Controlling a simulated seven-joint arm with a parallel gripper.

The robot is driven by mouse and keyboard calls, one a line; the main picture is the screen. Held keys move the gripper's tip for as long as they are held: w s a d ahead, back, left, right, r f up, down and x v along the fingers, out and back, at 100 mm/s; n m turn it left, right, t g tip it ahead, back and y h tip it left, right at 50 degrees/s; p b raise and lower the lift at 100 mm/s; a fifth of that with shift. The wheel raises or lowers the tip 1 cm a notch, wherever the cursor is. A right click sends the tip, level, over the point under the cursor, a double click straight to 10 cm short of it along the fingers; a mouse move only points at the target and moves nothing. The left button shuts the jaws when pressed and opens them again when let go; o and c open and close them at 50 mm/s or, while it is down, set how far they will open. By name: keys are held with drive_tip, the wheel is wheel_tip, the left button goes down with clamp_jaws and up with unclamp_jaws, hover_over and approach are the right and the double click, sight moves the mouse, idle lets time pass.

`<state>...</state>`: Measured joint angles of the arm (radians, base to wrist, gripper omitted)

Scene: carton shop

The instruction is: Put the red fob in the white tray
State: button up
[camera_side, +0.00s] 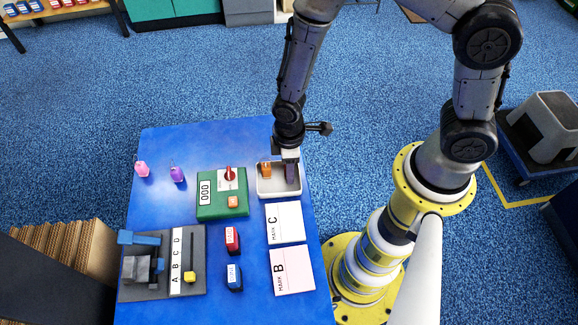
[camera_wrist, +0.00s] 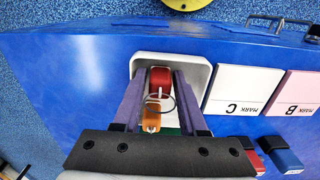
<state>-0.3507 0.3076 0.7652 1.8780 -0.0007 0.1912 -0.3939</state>
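The white tray (camera_side: 282,194) stands near the right edge of the blue table; its rim also shows in the wrist view (camera_wrist: 204,72). My gripper (camera_side: 291,186) points down into the tray. In the wrist view, the red fob (camera_wrist: 160,80) sits between my fingertips (camera_wrist: 162,76), which appear shut on it. A thin ring (camera_wrist: 174,104) lies by the fob, and an orange tag or fob (camera_wrist: 152,116) is beside the ring; the orange piece also shows over the tray's left part in the side view (camera_side: 265,170). My fingers hide the red fob in the side view. I cannot tell whether it touches the tray floor.
A green box (camera_side: 209,209) with a counter and red knob stands left of the tray. Cards C (camera_side: 285,224) and B (camera_side: 291,272), a red block (camera_side: 232,240) and a blue block (camera_side: 234,277) lie nearer.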

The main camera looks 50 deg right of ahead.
drive_tip(key=s+d+r+m+t, duration=0.1)
drive_tip(key=d+r+m, duration=0.15)
drive_tip(key=r, duration=1.05)
drive_tip(key=s+d+r+m+t, duration=0.1)
drive_tip(key=s+d+r+t, duration=0.15)
drive_tip(key=r, duration=1.05)
drive_tip(key=s+d+r+m+t, duration=0.2)
drive_tip(key=s+d+r+m, duration=0.3)
drive_tip(key=s+r, duration=0.2)
drive_tip(key=s, duration=0.2)
drive_tip(key=shift+s+d, duration=0.4)
drive_tip(key=shift+r, duration=0.15)
